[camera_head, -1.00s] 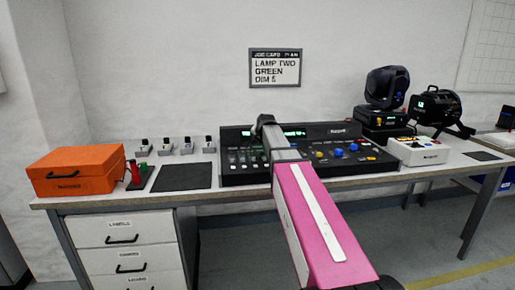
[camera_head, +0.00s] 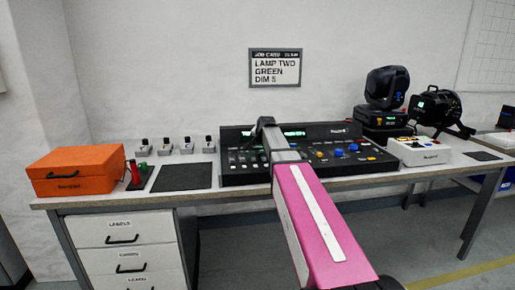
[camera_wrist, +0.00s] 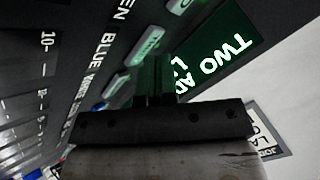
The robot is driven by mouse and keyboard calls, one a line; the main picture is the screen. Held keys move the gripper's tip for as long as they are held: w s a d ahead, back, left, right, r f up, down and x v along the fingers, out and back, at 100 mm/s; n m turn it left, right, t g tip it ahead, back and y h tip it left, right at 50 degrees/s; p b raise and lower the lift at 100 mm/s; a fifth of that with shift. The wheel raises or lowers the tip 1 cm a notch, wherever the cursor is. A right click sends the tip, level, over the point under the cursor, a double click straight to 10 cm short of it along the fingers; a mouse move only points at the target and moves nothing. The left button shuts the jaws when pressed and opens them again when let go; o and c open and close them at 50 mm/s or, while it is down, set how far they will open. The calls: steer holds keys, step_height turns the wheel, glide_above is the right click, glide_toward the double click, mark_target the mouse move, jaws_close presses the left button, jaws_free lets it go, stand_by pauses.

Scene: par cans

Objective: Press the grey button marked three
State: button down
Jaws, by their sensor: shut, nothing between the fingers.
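The black lighting console (camera_head: 232,180) stands on the table, with sliders and coloured knobs. Its lit green screen shows in the wrist view (camera_wrist: 222,45) with the word TWO. A row of pale grey buttons (camera_wrist: 148,46) runs beside the screen in the wrist view; their marks are too small or angled to read, so I cannot tell which is three. My gripper (camera_wrist: 153,68) is shut and empty, its fingers over the panel between the button row and the screen; contact cannot be told. In the head view my gripper (camera_head: 264,124) is at the console's back part, partly hidden by my arm.
An orange case (camera_head: 75,170) and a dark mat (camera_head: 183,177) are at the left, with several small grey switches behind. A white box with coloured buttons (camera_head: 418,152) and stage lamps (camera_head: 386,98) stand at the right. A job card (camera_head: 275,68) hangs on the wall.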

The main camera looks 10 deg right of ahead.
steer(key=shift+f, duration=0.15)
stand_by(0.5)
steer(key=shift+r, duration=0.75)
steer(key=shift+r, duration=0.1)
steer(key=shift+r, duration=2.4)
steer(key=shift+s, duration=0.1)
